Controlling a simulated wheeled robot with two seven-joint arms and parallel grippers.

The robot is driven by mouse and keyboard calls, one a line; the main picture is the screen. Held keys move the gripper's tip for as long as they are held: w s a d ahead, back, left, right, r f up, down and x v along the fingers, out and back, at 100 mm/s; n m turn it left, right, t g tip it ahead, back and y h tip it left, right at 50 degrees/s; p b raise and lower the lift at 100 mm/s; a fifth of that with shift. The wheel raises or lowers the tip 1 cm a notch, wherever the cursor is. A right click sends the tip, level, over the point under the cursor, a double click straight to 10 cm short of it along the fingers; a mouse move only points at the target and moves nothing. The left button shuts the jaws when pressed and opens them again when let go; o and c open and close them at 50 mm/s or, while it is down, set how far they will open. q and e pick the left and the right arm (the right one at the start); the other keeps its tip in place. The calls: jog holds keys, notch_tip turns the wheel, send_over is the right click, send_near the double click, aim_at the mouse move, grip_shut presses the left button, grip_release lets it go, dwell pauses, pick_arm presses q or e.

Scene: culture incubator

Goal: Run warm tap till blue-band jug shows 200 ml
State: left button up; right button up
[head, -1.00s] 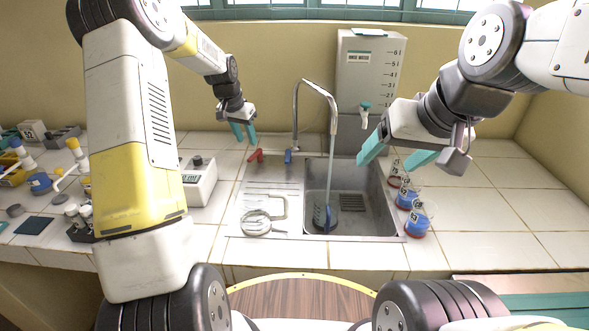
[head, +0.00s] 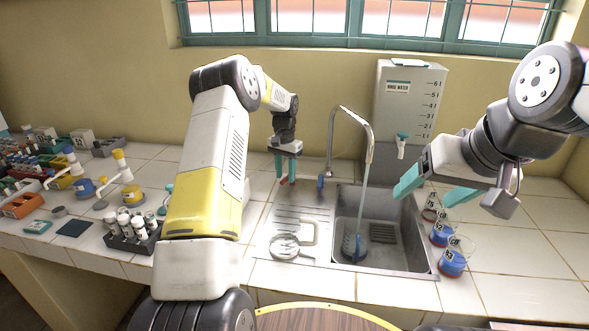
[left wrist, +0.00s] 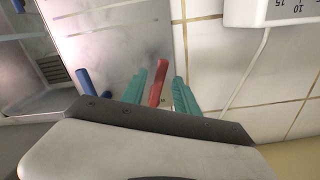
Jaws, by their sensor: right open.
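The blue-tinted jug (head: 353,248) stands in the sink basin under the curved tap spout (head: 350,112). A pale stream (head: 362,195) runs from the spout into it; its level and marks are too small to read. The red tap handle (left wrist: 158,82) lies between the two teal fingers of my left gripper (left wrist: 160,90), which are apart; it also shows in the head view (head: 284,181). The blue tap handle (left wrist: 90,82) is to the left in the wrist view. My right gripper (head: 432,190) is open and empty above the sink's right edge.
A round clear vessel with a handle (head: 285,246) sits on the drainboard. Several flasks with blue or red contents (head: 452,263) stand right of the sink. A grey dispenser tank (head: 408,105) stands behind. A tube rack (head: 132,232) is at the left. The right counter is mostly clear.

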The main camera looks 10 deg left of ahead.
pick_arm(q)
jog(key=shift+f, duration=0.25)
jog(key=shift+c, duration=0.5)
grip_shut()
jog(key=shift+r, duration=0.1)
dwell(0.8)
